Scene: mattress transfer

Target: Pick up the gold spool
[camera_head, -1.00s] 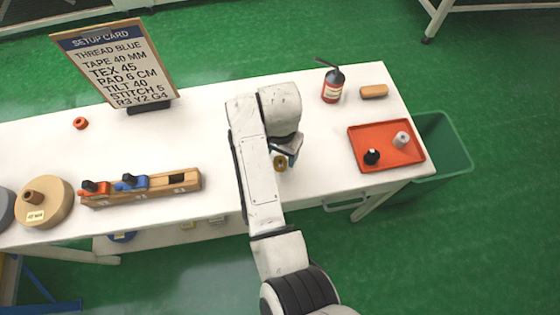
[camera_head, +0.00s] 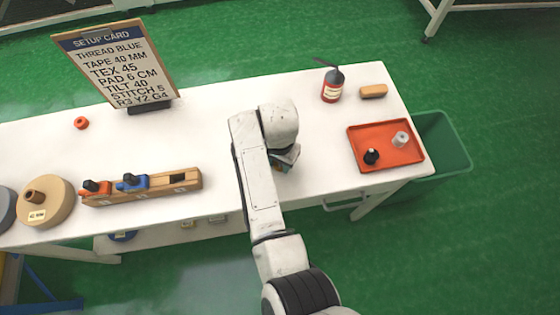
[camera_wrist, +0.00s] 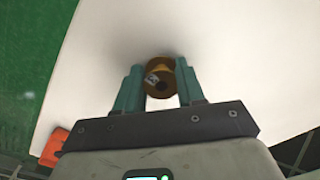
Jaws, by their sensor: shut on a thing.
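The gold spool (camera_wrist: 162,80) shows in the wrist view between the two teal fingers of my gripper (camera_wrist: 160,88). The fingers are shut on it. The spool has a gold-brown body with a dark centre hole and a small pale mark on its face. In the head view my gripper (camera_head: 285,160) is over the right half of the white table, mostly behind my own arm, and the spool cannot be made out there. I cannot tell whether the spool touches the table.
A red tray (camera_head: 358,150) holds a black spool (camera_head: 372,157) and a grey spool (camera_head: 401,139). A wooden holder (camera_head: 150,191) and the setup card (camera_head: 118,65) are left. A green bin (camera_head: 455,150) is right.

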